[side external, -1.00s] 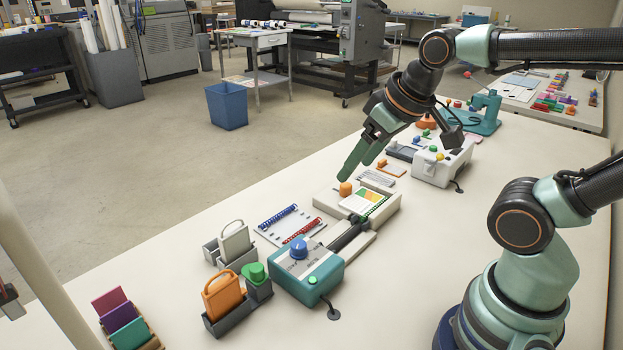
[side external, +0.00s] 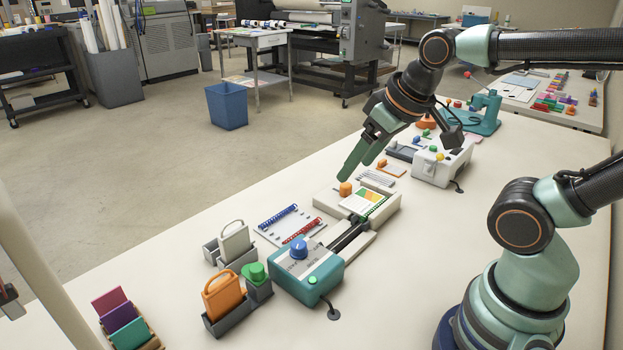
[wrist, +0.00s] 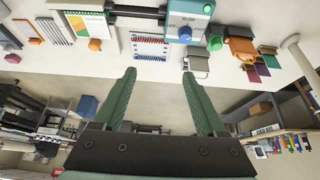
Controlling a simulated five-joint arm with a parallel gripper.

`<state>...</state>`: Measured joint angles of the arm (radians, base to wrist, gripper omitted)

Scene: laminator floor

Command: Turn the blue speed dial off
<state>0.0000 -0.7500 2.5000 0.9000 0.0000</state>
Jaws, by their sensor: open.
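The blue speed dial (side external: 298,247) sits on top of a teal machine with a grey panel (side external: 318,270). In the wrist view the dial (wrist: 185,33) shows near the top, on a panel with lettering that includes "OFF" and "SLOW". A green button (side external: 312,280) is on the machine's front. My gripper (side external: 358,162) is open and empty, above and behind the machine in the side view, near an orange knob and apart from the dial. In the wrist view my gripper's two green fingers (wrist: 160,75) are spread wide with nothing between them.
Behind the machine are a cream tray (side external: 328,199) with an orange knob (side external: 345,189), and red and blue coils (side external: 290,225). An orange tag holder (side external: 223,294) and green knob (side external: 257,272) stand left of it. A white machine (side external: 440,168) is farther back. The table's front is clear.

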